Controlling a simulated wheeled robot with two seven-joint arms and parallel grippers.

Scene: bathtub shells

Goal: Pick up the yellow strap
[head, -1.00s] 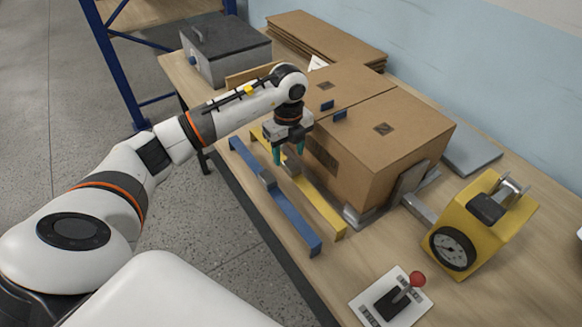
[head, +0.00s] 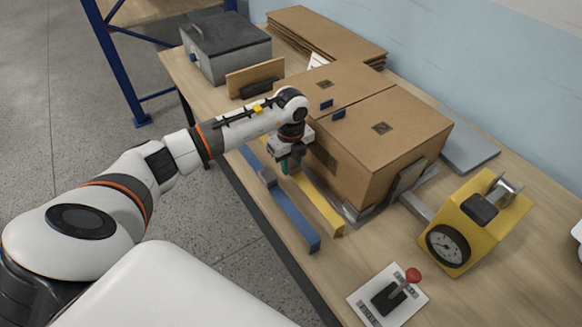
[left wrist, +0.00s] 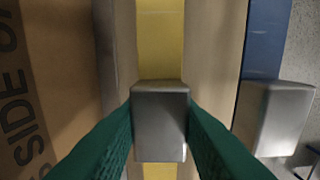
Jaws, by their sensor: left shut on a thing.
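The yellow strap (head: 320,206) lies on the table along the front of the cardboard box. It also runs lengthwise through the left wrist view (left wrist: 160,45), with a grey metal block (left wrist: 160,122) at its middle. My left gripper (head: 288,166) is over the strap, pointing down. Its green fingers are shut on the grey block of the strap, one on each side. The strap appears to be still at table level; whether it is clear of the table I cannot tell. My right gripper is not in view.
The blue strap (head: 294,222), with its own grey block (left wrist: 275,118), lies parallel near the table's front edge. The big cardboard box (head: 385,145) stands close behind the yellow strap. A yellow gauge device (head: 475,225) and a red-knobbed lever (head: 392,295) are at the right.

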